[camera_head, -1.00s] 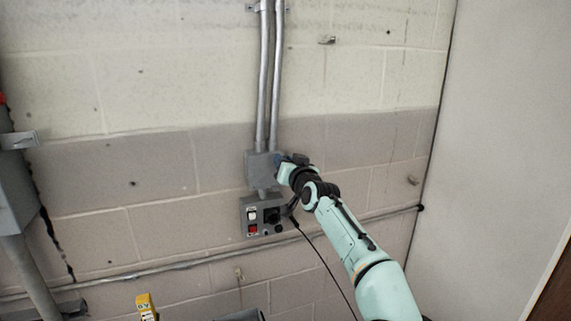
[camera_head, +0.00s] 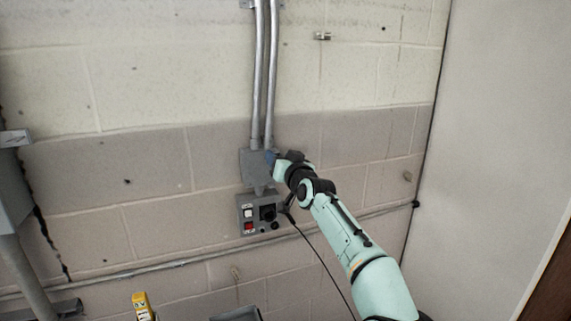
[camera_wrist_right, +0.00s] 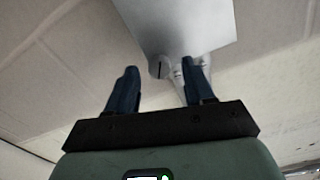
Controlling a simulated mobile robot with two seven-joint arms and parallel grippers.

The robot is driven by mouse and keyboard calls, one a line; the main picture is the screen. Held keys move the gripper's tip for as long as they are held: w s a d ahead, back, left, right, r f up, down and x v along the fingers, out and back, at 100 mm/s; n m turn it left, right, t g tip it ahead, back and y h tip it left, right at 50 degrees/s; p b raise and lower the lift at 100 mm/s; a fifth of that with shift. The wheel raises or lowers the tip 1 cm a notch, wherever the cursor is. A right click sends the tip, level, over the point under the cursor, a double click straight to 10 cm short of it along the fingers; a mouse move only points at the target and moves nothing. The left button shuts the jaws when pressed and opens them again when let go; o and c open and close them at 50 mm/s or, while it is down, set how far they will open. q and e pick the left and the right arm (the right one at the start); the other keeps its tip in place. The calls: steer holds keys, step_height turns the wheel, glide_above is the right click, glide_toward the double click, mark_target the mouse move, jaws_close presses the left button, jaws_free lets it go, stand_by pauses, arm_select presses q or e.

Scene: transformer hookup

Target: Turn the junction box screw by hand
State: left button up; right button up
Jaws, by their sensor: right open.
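The grey junction box (camera_head: 251,169) is on the block wall below two vertical conduits. In the right wrist view, the box (camera_wrist_right: 180,24) is a smooth grey face at the top. A small round slotted screw (camera_wrist_right: 158,67) shows at its lower edge. My right gripper (camera_head: 273,160) is at the right side of the box. In the wrist view, the right gripper (camera_wrist_right: 159,68) is open, with the screw in line between its two dark fingertips. I cannot tell whether either finger touches it. My left gripper is not in view.
A grey control box (camera_head: 247,212) with a white and a red switch and a black knob hangs just below. A black cable (camera_head: 318,258) runs down from it. A yellow device (camera_head: 142,304) is at the bottom.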

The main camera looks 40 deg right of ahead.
arm_select(q)
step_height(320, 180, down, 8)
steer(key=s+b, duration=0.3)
steer(key=b, duration=0.4)
arm_select(e)
steer(key=v, duration=1.3)
steer(key=shift+s, duration=0.1)
